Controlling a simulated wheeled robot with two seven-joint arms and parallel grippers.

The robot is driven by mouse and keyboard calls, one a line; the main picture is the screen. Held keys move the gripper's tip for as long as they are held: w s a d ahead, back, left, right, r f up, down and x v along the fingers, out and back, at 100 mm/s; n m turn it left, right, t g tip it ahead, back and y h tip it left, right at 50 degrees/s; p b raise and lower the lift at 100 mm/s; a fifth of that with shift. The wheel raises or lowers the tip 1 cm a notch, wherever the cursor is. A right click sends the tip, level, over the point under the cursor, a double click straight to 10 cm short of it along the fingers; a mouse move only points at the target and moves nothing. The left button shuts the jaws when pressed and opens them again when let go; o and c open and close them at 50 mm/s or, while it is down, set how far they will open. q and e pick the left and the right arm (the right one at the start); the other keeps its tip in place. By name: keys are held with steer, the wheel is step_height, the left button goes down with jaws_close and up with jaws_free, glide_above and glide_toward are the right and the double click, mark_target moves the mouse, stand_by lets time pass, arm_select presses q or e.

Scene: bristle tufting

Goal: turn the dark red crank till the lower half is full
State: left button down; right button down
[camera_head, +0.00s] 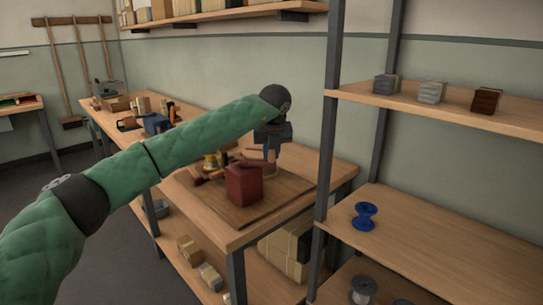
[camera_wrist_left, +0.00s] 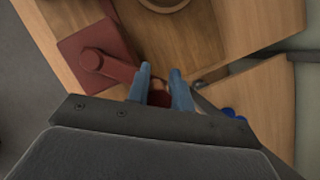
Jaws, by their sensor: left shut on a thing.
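The dark red crank shows in the left wrist view as an arm (camera_wrist_left: 108,66) on a dark red block (camera_wrist_left: 78,42). In the head view the block (camera_head: 243,187) stands on a wooden board on the bench. My left gripper (camera_wrist_left: 161,82) is shut on the crank's handle, which shows as dark red between and below the blue-grey fingers. In the head view my left gripper (camera_head: 269,152) is just above and behind the block, partly covered by its own wrist. I cannot make out a lower half or how full it is. My right gripper is out of view.
The board (camera_head: 285,192) lies on the wooden bench, with small tools and a yellow item (camera_head: 211,161) behind the block. A shelf post (camera_head: 328,120) rises close right of my gripper. Blue spool (camera_head: 365,215) and several small blocks sit on the right shelves.

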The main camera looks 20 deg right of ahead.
arm_select(q)
steer(key=shift+w+a, duration=0.2)
stand_by(0.4)
steer(key=c, duration=1.2)
jaws_free()
steer(key=shift+w+a, duration=0.1)
steer(key=shift+a, duration=0.05)
steer(key=shift+c, duration=0.2)
steer(key=v, duration=0.7)
steer(key=shift+r, duration=0.3)
